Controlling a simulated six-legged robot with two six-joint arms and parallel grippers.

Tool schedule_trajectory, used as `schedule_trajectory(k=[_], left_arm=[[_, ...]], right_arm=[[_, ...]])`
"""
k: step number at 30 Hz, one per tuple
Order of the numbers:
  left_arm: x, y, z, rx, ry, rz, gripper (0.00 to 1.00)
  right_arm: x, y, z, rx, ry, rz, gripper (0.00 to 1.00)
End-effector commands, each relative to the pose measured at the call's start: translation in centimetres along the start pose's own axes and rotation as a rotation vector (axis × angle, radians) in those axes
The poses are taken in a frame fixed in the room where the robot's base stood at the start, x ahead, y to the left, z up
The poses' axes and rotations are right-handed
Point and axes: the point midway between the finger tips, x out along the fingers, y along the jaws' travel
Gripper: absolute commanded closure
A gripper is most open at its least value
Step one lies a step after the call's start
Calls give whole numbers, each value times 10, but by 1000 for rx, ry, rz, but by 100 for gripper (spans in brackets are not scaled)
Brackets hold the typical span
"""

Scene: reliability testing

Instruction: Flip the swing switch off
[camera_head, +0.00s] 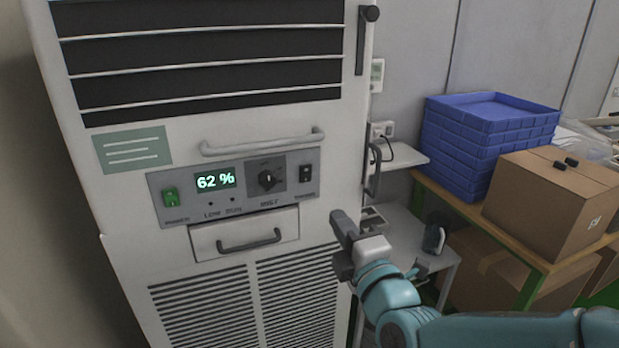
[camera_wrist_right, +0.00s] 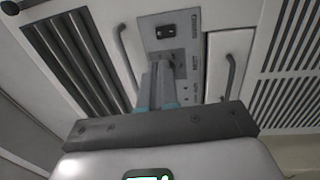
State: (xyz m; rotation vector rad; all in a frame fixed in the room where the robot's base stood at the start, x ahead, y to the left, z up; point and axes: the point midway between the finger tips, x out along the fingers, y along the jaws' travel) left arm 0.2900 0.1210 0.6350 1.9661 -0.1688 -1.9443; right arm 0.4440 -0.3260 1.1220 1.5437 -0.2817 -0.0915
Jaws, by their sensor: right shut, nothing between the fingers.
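The control panel (camera_head: 300,203) is on the front of a tall white machine. It carries a lit green rocker switch (camera_head: 170,197) at left, a black rotary knob (camera_head: 268,179) in the middle and a black rocker switch (camera_head: 306,174) at right. The small labels are too blurred to tell which switch is swing. The black rocker also shows in the right wrist view (camera_wrist_right: 166,31), beyond the fingertips. My right gripper (camera_head: 342,224) is shut and empty, in front of the machine, below and right of the panel in the head view. Its closed fingers (camera_wrist_right: 163,72) cover part of the panel in the wrist view.
A bar handle (camera_head: 262,142) runs above the panel and a drawer (camera_head: 246,235) with a dark handle lies below it. A display (camera_head: 215,181) reads 62 %. At right stand blue crates (camera_head: 470,150) and a cardboard box (camera_head: 548,205) on a shelf.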

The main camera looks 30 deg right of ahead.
Motion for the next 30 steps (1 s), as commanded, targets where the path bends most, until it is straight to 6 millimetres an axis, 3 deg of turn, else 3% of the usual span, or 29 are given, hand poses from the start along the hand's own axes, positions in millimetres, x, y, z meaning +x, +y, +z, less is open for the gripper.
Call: schedule_trajectory(k=[12, 14, 24, 30], left_arm=[[-72, 26, 1, 0, 1, 0, 40], [-68, 25, 1, 0, 1, 0, 40], [-93, 34, 2, 0, 0, 0, 40], [-101, 36, 2, 0, 0, 0, 40]], right_arm=[[30, 7, -4, 3, 3, -8, 100], [46, 2, -4, 2, 3, -3, 100], [116, 3, -5, 2, 4, -1, 100], [137, 1, -4, 3, 4, -1, 100]])
